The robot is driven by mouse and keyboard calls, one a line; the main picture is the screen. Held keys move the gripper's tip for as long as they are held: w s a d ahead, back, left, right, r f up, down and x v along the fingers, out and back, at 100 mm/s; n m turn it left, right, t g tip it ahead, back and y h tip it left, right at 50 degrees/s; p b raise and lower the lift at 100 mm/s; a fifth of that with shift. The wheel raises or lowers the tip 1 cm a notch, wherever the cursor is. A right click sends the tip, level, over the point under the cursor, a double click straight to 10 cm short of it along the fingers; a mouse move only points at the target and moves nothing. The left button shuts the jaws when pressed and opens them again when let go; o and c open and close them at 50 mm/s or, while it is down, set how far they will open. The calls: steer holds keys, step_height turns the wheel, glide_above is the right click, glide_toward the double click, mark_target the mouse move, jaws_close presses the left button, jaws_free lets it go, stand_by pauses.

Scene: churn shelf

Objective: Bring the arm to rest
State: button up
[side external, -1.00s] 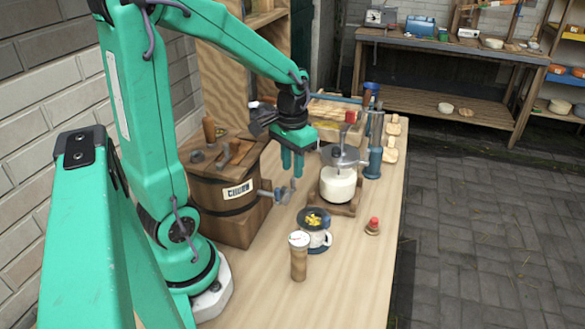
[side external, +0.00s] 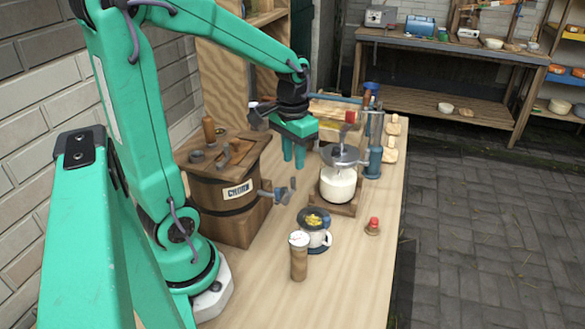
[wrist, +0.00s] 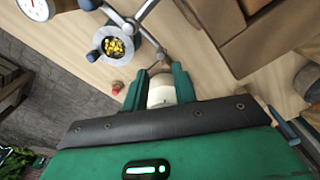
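My green arm reaches over the wooden bench, with my gripper (side external: 294,157) pointing down above it, behind the churn (side external: 238,193) and left of the white jar in the side view.
A blue metal post (side external: 372,150) stands right of my gripper. The front right bench top is clear.

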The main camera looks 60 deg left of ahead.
steer(key=s+d+r+m+t, duration=0.2)
steer(key=s+d+r+t, duration=0.3)
steer(key=d+r, duration=0.3)
steer(key=shift+s+d+m, duration=0.4)
steer(key=shift+s+d, duration=0.35)
steer(key=shift+d, duration=0.4)
